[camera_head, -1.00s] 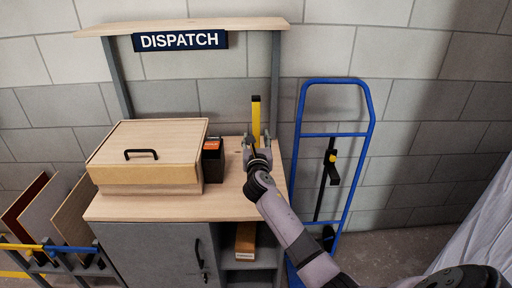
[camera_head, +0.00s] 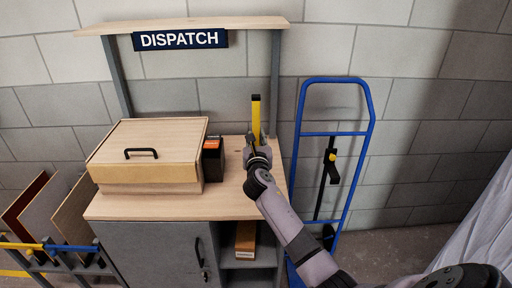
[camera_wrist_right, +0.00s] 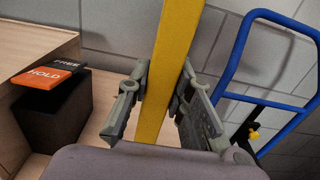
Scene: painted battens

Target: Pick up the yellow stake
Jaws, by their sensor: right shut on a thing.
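The yellow stake (camera_head: 256,114) stands upright over the right part of the wooden bench top, with a dark upper end in the head view. My right gripper (camera_head: 257,142) is around its lower part. In the right wrist view the stake (camera_wrist_right: 171,70) runs up between the two fingers of my right gripper (camera_wrist_right: 160,100), which are shut on it. The stake's lower end is hidden by the gripper, so I cannot tell whether it touches the bench. My left gripper is not in view.
A wooden box (camera_head: 150,152) with a black handle and a dark holder (camera_head: 213,163) with orange and black cards stand left on the bench (camera_head: 160,208). A blue hand truck (camera_head: 335,134) is at the right. A DISPATCH sign (camera_head: 180,40) hangs under the shelf above.

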